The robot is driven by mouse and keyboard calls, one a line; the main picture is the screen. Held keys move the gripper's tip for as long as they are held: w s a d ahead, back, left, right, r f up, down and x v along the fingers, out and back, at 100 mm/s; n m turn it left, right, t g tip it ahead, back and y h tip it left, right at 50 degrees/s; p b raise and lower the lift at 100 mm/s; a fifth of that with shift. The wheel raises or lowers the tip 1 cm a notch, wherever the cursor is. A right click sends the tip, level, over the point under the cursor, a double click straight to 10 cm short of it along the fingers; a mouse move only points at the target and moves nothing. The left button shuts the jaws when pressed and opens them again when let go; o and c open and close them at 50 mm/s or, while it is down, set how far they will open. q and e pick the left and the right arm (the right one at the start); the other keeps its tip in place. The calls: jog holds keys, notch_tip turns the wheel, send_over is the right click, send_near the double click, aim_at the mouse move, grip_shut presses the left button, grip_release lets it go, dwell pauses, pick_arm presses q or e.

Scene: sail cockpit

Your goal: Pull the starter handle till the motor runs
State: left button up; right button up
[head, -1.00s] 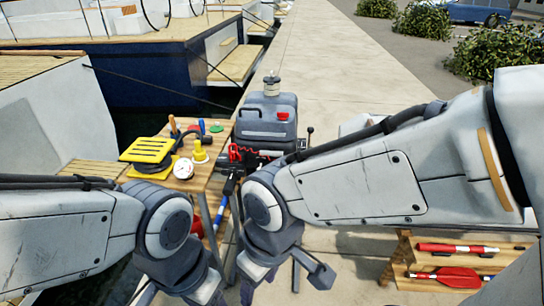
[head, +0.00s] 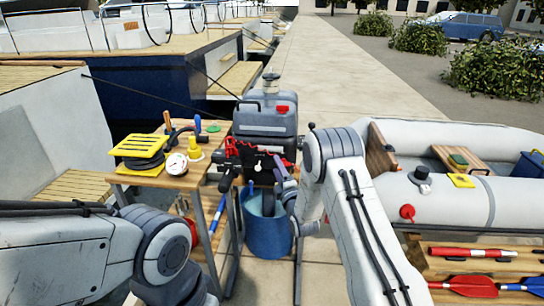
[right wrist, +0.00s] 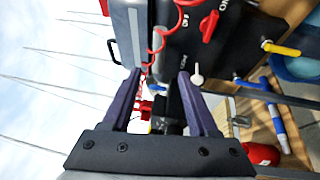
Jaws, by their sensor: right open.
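The outboard motor (head: 265,122) has a grey cowling with a red cap and stands beyond the small table. In the right wrist view the white knob (right wrist: 197,77) shows just outside the right-hand fingertip, not between the fingers. My right gripper (head: 284,183) is at the motor's front right; its open fingers (right wrist: 159,74) show nothing held. My left arm is at the lower left, its gripper out of view.
A blue bucket (head: 267,235) stands below the motor. The wooden table (head: 150,178) at left holds a yellow cord reel (head: 143,146), a white round item (head: 177,164) and tools. A grey inflatable boat (head: 450,208) is at right, with paddles (head: 470,287) on a shelf.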

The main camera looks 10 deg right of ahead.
aim_at(272, 150)
jog(key=shift+t, duration=0.4)
jog(key=x, duration=0.6)
jog(key=d+x, duration=0.1)
jog(key=x, duration=0.3)
jog(key=shift+w+f+p, duration=0.1)
jog(key=shift+f+p, duration=0.05)
jog(key=shift+p, duration=0.15)
grip_shut()
jog(key=shift+d, duration=0.1)
dwell(0.6)
